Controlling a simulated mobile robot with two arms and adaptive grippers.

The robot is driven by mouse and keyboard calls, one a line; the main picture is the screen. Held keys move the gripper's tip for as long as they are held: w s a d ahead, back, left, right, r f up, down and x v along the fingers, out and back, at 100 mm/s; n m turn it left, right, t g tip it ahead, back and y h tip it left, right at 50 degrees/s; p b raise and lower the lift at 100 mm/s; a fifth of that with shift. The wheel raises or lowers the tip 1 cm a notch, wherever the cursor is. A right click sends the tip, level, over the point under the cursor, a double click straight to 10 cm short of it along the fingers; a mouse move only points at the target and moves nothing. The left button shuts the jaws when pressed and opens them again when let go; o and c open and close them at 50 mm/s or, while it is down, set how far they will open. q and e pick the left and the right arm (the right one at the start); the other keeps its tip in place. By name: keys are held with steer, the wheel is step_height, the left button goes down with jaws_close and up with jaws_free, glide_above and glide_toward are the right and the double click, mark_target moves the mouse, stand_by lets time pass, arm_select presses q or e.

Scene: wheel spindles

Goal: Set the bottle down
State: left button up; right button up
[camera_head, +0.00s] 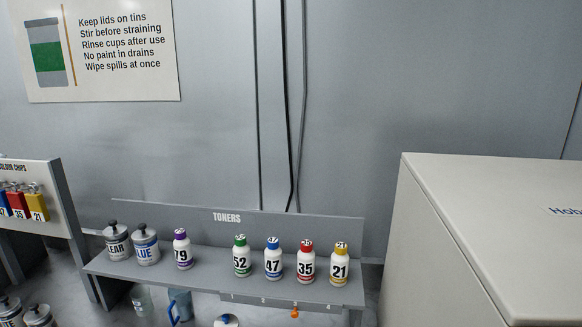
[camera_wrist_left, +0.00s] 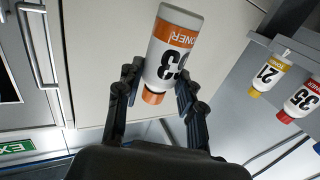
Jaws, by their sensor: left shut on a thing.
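A white toner bottle (camera_wrist_left: 170,52) with an orange label band and an orange cap is in my left gripper (camera_wrist_left: 157,92), its fingers closed on either side near the cap. Its black number is partly hidden. The wrist view is inverted, so the bottle hangs roughly upright, apart from the shelf. The grey TONERS shelf (camera_head: 210,262) shows in the head view, with bottles 79 (camera_head: 182,250), 52 (camera_head: 241,257), 47 (camera_head: 273,260), 35 (camera_head: 306,263) and 21 (camera_head: 340,266) standing in a row. Neither gripper shows in the head view.
Two tins (camera_head: 146,246) stand at the shelf's left end. There is a bare gap between bottles 79 and 52. A large pale cabinet (camera_head: 450,230) stands to the right of the shelf. A colour chips rack (camera_head: 30,200) is at the far left.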

arm_select(q)
steer(key=w+a+n+t+y, duration=0.6)
steer(key=a+n+t+y, duration=0.2)
steer(key=a+t, duration=0.25)
steer(key=a+f+n+t+y, duration=0.1)
steer(key=a+n+y, duration=0.2)
steer(key=a, duration=0.4)
steer(key=a+f+n+t+y, duration=0.1)
steer(key=a+f+n+y, duration=0.1)
steer(key=a+y, duration=0.4)
steer(key=shift+s+a+f+n, duration=0.35)
steer(key=shift+a+n, duration=0.45)
steer(key=shift+a, duration=0.4)
